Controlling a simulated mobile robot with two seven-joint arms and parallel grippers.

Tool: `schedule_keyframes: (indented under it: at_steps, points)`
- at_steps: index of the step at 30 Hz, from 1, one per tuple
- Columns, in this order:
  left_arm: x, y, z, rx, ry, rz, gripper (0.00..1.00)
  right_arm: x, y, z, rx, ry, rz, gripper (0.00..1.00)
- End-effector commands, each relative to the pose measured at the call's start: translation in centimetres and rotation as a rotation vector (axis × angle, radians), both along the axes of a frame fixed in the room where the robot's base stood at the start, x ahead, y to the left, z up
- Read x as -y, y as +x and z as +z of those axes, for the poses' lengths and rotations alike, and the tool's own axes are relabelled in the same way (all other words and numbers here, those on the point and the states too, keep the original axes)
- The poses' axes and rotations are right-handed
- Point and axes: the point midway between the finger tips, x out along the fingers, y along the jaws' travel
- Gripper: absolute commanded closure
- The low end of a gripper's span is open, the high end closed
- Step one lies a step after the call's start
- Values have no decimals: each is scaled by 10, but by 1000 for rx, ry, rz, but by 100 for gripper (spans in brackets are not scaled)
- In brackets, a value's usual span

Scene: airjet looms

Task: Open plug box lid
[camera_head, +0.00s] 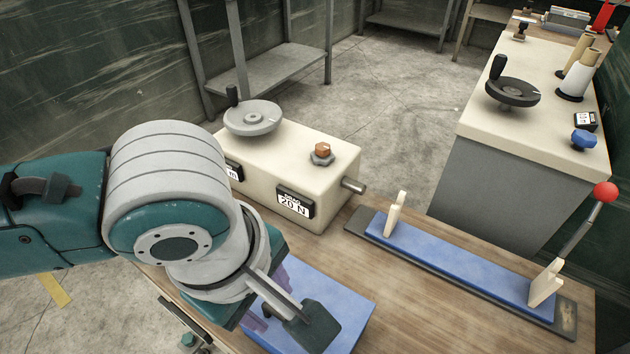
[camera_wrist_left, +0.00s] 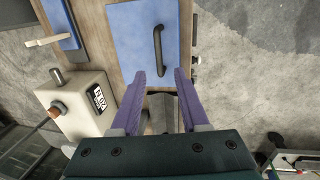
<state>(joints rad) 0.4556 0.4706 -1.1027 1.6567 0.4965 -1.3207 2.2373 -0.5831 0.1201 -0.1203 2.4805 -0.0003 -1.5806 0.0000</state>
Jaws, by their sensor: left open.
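The plug box lid is a flat blue panel, seen at the bottom of the head view (camera_head: 340,302) and at the top of the left wrist view (camera_wrist_left: 130,42). The lid looks shut. My left gripper (camera_wrist_left: 160,76) is open, its two purple fingers apart and pointing toward the handle, with nothing between them. In the head view, the wrist covers part of the lid. My right gripper is not in view.
A cream box with a grey handwheel (camera_head: 252,117) and a "20 N" display (camera_head: 295,202) stands beside the lid. A long blue strip with upright pegs (camera_head: 460,265) lies to the right, near a red-knobbed lever (camera_head: 605,193). A cream cabinet (camera_head: 500,125) stands behind.

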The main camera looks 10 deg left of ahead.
Motion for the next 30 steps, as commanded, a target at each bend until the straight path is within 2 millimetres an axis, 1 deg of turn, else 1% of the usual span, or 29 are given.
schedule_keyframes:
  at_steps: [1,3,6,9,13,21,23,30]
  points:
    - [1,2,-15,-1,1,-1,55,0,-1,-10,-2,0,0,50]
    - [2,5,-29,1,2,-1,55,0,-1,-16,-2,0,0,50]
    - [3,8,-45,1,2,-1,55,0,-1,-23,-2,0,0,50]
    - [4,10,-57,1,0,-2,55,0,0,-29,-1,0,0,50]
    - [5,12,-64,1,0,-2,55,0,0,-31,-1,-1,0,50]
    - [5,12,-64,2,-1,-3,55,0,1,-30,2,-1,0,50]
    - [5,12,-64,2,-1,-3,61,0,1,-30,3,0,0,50]
    - [5,12,-64,1,-1,-3,88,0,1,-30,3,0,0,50]
